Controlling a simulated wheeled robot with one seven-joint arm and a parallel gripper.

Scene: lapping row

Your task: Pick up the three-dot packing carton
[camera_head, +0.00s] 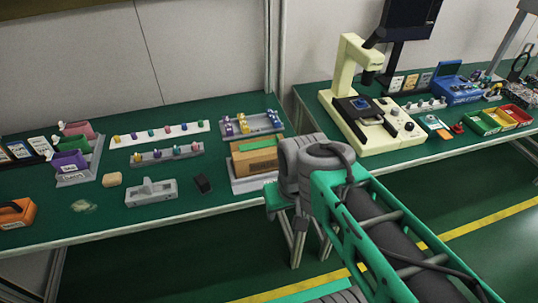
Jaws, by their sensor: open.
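A brown carton (262,161) with a green strip along its upper back sits on a light grey stand (244,185) on the left bench. It is near the bench's front right corner. No dots can be made out on it, so I cannot tell if it is the three-dot packing carton. My arm's grey and green wrist end covers the carton's right side from this view. The fingers of my gripper are hidden behind the arm, so their gap to the carton does not show.
Racks of small coloured pieces (165,154) stand behind. A cream microscope (355,95) stands on the right bench (425,152). Green floor (200,270) is open in front.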

